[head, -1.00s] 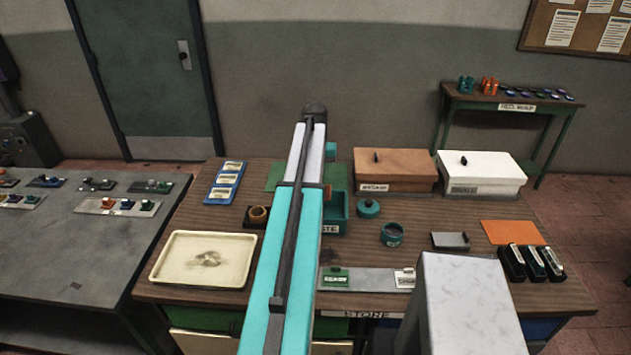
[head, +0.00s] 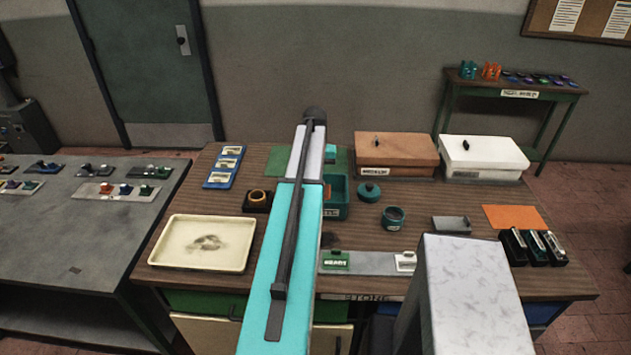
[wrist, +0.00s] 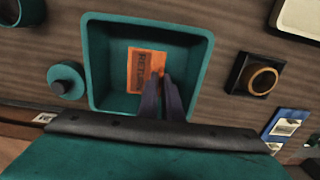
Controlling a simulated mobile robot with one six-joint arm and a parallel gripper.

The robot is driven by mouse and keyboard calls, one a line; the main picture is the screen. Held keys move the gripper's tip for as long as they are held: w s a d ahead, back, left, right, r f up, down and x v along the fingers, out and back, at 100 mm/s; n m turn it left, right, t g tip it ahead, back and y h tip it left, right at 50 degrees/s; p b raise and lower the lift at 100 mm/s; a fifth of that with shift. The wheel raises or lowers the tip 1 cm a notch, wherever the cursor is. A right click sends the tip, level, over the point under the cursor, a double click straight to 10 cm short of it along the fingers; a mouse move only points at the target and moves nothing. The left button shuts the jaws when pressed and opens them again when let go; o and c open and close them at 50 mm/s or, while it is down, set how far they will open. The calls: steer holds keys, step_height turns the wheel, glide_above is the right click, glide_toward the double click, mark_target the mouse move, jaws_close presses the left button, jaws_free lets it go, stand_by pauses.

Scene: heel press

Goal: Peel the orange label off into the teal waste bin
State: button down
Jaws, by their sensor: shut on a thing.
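The teal waste bin (wrist: 100,62) lies under my gripper in the wrist view. In the head view its right part (head: 341,207) shows beside my arm, which hides the rest. My gripper (wrist: 160,78) has its dark fingers close together over the bin's opening. It is shut on the orange label (wrist: 141,66), which bears dark print and lies flat-looking against the bin's floor in the picture. I cannot tell how high the label hangs above the floor. The gripper's tips are hidden in the head view behind the arm.
A teal lidded pot (head: 369,193) and an open teal jar (head: 393,219) stand right of the bin. A ring on a dark block (head: 258,199) and a cream tray (head: 160,262) are on the left. Brown (head: 395,155) and white (head: 484,157) boxes stand behind.

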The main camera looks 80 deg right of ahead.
steer(key=shift+f+b, duration=0.4)
steer(key=shift+f, duration=0.6)
steer(key=c, duration=1.4)
jaws_free()
steer(key=shift+r, duration=0.1)
steer(key=shift+r+p, duration=1.55)
steer(key=shift+r, duration=1.85)
